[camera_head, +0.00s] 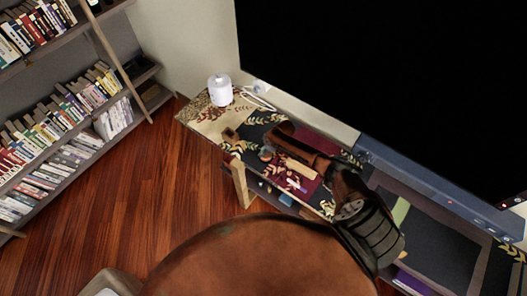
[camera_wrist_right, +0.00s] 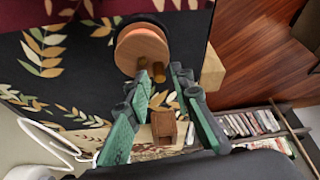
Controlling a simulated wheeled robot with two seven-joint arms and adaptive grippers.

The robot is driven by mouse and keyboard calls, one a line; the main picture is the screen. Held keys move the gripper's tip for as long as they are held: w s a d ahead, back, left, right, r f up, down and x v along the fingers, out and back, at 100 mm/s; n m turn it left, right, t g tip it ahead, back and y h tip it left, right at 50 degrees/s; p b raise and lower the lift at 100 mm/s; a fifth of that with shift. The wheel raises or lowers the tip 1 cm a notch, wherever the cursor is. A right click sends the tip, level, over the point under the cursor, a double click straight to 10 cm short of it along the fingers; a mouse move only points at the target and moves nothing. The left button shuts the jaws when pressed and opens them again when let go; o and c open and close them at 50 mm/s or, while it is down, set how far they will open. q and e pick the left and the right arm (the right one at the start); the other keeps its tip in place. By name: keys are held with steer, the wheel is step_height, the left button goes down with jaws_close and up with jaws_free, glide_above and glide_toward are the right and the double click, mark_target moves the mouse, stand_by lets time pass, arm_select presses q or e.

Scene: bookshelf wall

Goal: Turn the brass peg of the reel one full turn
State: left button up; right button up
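The reel (camera_wrist_right: 142,48) shows in the right wrist view as a round, pale wooden disc on a dark base. A small brass peg (camera_wrist_right: 159,72) stands out near its rim, and a second brass-coloured bit shows just left of it. My right gripper (camera_wrist_right: 160,82) has its two green fingers spread, with the tips on either side of the peg and gaps visible. In the head view my right gripper (camera_head: 268,152) is low over the patterned desk top, and the reel and peg are too small or covered to make out. My left gripper is in neither view.
A small wooden block (camera_wrist_right: 163,127) stands on the patterned desk (camera_head: 205,120), beyond the fingers. A white lamp-like cylinder (camera_head: 220,90) stands at the desk's far left end. A large black screen (camera_head: 390,80) hangs behind. Bookshelves (camera_head: 60,120) line the left; the wooden floor between is clear.

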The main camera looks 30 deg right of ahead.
jaws_close()
